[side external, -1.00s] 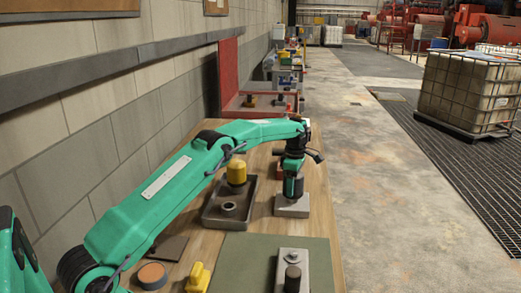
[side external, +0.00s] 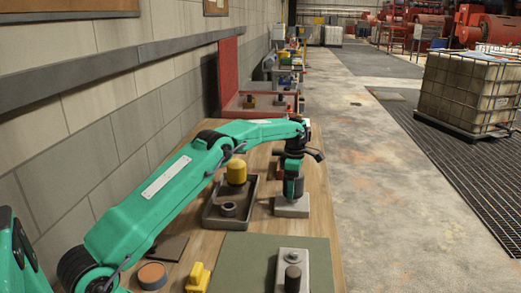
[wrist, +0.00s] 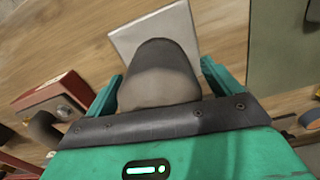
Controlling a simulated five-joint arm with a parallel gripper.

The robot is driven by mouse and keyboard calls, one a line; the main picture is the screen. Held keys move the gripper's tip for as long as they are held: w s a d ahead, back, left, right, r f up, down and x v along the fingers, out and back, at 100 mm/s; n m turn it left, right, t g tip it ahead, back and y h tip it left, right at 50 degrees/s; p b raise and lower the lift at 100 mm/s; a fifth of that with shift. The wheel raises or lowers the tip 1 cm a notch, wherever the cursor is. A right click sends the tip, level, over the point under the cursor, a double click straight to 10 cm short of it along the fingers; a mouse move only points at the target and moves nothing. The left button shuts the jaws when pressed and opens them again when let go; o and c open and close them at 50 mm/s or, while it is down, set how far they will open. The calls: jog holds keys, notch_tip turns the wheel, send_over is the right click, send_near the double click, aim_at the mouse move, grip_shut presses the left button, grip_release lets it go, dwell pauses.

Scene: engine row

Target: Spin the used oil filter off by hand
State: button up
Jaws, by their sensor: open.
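A dark grey, round-topped cylinder, which I take for the used oil filter (wrist: 160,72), stands on a pale grey block (wrist: 128,33) in the wrist view. My gripper (wrist: 162,72) has one green finger on each side of it and is open. I cannot tell whether either finger touches it. In the side external view my gripper (side external: 292,188) points down just above the pale block (side external: 292,208), and my arm largely hides the cylinder there.
Left of the block is a dark tray (side external: 211,215) with a yellow-topped cylinder (side external: 236,172) and a grey ring (side external: 229,209). Nearer are a green mat (side external: 250,262), a second grey block holding a dark cylinder (side external: 292,278), and a yellow object (side external: 198,277). A reddish box (wrist: 55,95) lies close by.

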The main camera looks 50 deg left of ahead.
jog(key=shift+r, duration=0.1)
jog(key=shift+r, duration=3.8)
jog(key=shift+r, duration=0.1)
jog(key=shift+f, duration=0.2)
jog(key=shift+f, duration=3.75)
jog(key=shift+c, duration=0.3)
jog(key=c, duration=1.2)
jog(key=shift+n, duration=1.7)
jog(key=shift+c, duration=0.2)
